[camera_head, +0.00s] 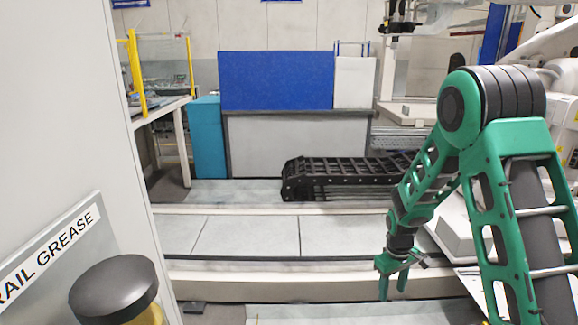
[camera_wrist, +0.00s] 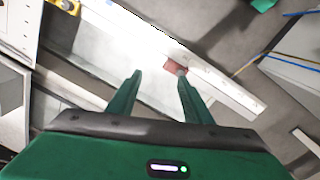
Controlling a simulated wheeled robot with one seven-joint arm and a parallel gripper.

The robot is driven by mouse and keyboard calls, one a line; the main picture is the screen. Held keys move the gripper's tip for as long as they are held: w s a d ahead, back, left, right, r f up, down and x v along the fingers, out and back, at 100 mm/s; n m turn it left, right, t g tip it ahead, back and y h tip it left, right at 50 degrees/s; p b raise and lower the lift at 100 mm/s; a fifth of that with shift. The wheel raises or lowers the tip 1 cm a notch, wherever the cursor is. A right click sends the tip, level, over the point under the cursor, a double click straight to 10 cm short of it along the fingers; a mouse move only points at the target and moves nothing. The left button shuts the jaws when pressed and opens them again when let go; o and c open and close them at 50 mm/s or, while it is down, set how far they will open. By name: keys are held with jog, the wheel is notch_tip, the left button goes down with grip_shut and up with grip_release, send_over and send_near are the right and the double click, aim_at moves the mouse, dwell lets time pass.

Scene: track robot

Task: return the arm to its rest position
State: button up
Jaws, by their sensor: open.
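My green arm fills the right side of the head view, bent at the elbow with its forearm hanging down to the left. My gripper (camera_head: 394,287) points downward over the area in front of the pale track. In the wrist view my gripper (camera_wrist: 158,78) shows two green fingers spread apart with nothing held between them. A small reddish piece (camera_wrist: 176,68) lies near the tip of the right finger, apparently below it; I cannot tell whether they touch.
A grey panel labelled "RAIL GREASE" (camera_head: 50,255) and a dark-capped yellow container (camera_head: 114,285) stand close at the left. A black cable chain (camera_head: 340,175) lies beyond the track (camera_head: 245,235). A blue panel (camera_head: 275,80) stands behind. White machinery crowds the right.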

jog(key=s+d+r+m, duration=0.3)
jog(key=s+d+r, duration=0.1)
jog(key=s+r, duration=0.45)
jog(key=s+d+r+m, duration=0.3)
jog(key=s+d+r, duration=0.2)
jog(key=s+r, duration=0.3)
jog(key=s+r+m, duration=0.2)
jog(key=s+r, duration=0.1)
jog(key=s, duration=0.6)
jog(key=s+r+m+y, duration=0.1)
jog(key=s+r+m, duration=0.2)
jog(key=s, duration=0.6)
jog(key=shift+s+r, duration=0.2)
jog(key=shift+r, duration=0.35)
jog(key=shift+d, duration=0.1)
jog(key=shift+w+f, duration=0.25)
jog(key=shift+w, duration=0.4)
